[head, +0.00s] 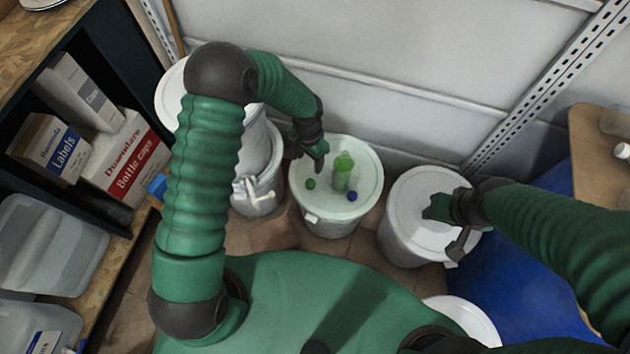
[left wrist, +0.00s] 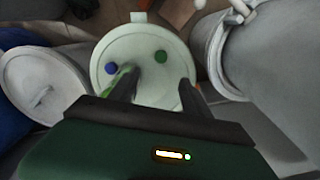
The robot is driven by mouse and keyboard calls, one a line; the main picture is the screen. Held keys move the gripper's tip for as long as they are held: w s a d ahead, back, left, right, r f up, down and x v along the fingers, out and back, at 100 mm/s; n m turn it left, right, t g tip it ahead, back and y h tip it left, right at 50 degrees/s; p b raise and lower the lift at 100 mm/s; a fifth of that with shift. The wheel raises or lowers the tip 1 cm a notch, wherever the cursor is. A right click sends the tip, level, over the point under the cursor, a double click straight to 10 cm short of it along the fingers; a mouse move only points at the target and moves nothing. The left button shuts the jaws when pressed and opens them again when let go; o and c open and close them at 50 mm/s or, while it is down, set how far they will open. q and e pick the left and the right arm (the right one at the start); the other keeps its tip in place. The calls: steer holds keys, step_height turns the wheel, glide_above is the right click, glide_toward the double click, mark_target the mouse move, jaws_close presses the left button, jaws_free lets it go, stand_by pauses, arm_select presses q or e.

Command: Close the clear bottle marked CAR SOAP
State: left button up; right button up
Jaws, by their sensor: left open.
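A green see-through bottle (head: 343,172) stands upright on the pale green lid (head: 335,215) of the middle drum. I cannot read any label on it. A green cap (head: 310,184) lies left of it and a blue cap (head: 352,196) lies in front. My left gripper (head: 312,158) is open and empty above the lid, left of the bottle. In the left wrist view, its fingers (left wrist: 158,90) partly hide the bottle (left wrist: 118,80); the blue cap (left wrist: 111,69) and green cap (left wrist: 161,56) show beyond. My right gripper (head: 447,228) looks open and empty over the right drum.
A white lidded drum (head: 410,185) stands right of the middle one. A drum with a white tap (head: 258,195) stands to the left. Shelves at the left hold boxes (head: 125,155) and clear bins (head: 45,245). A wall (head: 400,60) is close behind the drums.

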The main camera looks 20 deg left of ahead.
arm_select(q)
steer(key=b, duration=0.3)
glide_above(310, 183)
steer(key=f, duration=1.1)
steer(key=shift+s+d+f, duration=0.1)
steer(key=shift+s+f, duration=0.15)
steer(key=shift+f, duration=0.05)
steer(key=shift+d, duration=0.25)
arm_select(e)
steer(key=shift+s+x, duration=0.15)
steer(key=shift+x, duration=0.55)
steer(key=shift+s+x, duration=0.15)
steer(key=shift+x, duration=0.55)
arm_select(q)
steer(key=f, duration=0.1)
steer(key=f+b, duration=0.1)
steer(key=f, duration=0.3)
steer(key=shift+w+a+f+b, duration=0.2)
steer(key=shift+w+a+b, duration=0.05)
steer(key=shift+a+b, duration=0.15)
steer(key=shift+d+r, duration=0.1)
arm_select(e)
steer(key=shift+a+f, duration=0.15)
steer(key=shift+f, duration=0.8)
arm_select(q)
steer(key=shift+c, duration=0.3)
jaws_close()
